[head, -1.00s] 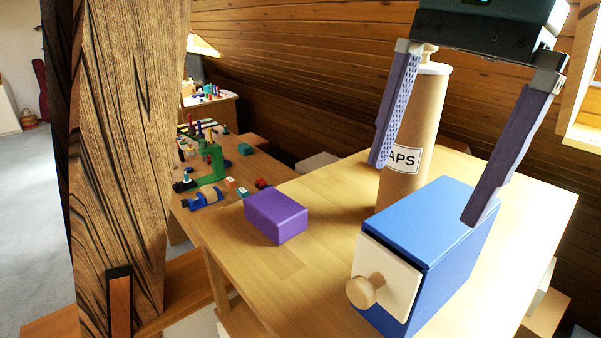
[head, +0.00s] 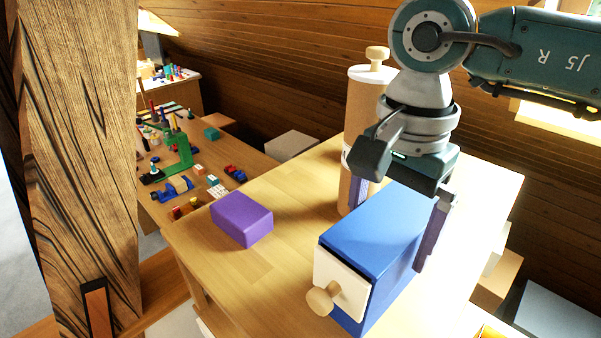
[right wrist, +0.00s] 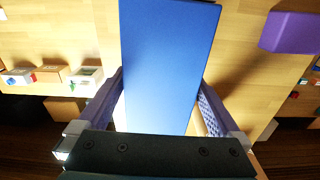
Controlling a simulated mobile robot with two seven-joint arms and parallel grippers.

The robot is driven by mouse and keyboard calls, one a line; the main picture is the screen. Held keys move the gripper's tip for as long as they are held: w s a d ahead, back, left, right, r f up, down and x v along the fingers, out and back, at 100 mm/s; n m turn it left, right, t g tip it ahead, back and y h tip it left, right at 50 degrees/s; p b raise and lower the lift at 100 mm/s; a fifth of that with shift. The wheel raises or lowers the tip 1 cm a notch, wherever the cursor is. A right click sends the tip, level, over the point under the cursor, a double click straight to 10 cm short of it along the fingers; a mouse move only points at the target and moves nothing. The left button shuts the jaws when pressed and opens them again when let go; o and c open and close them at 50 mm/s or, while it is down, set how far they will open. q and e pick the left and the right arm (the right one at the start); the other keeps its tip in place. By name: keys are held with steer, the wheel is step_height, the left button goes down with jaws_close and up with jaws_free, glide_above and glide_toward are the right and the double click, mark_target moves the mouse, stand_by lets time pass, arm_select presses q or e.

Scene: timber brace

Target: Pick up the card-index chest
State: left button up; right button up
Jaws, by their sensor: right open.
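The card-index chest (head: 370,235) is a blue box with a cream drawer front and a round wooden knob (head: 323,299). It stands on the wooden table top with the drawer front towards me. My right gripper (head: 388,240) is open and reaches down over the chest, one purple finger on each long side. In the right wrist view the blue top of the chest (right wrist: 168,60) lies between the two spread fingers. I cannot tell whether either finger touches it. In the head view the chest hides part of the far finger. My left gripper is not in view.
A tall brown cardboard tube (head: 364,100) with a knobbed lid stands close behind the chest. A purple block (head: 242,219) lies to the left on the table (head: 205,260), with bare wood between. A big timber post (head: 75,150) rises at the left.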

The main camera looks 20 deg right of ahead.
steer(key=shift+f, duration=0.15)
steer(key=shift+c, duration=0.2)
jaws_close()
stand_by(0.5)
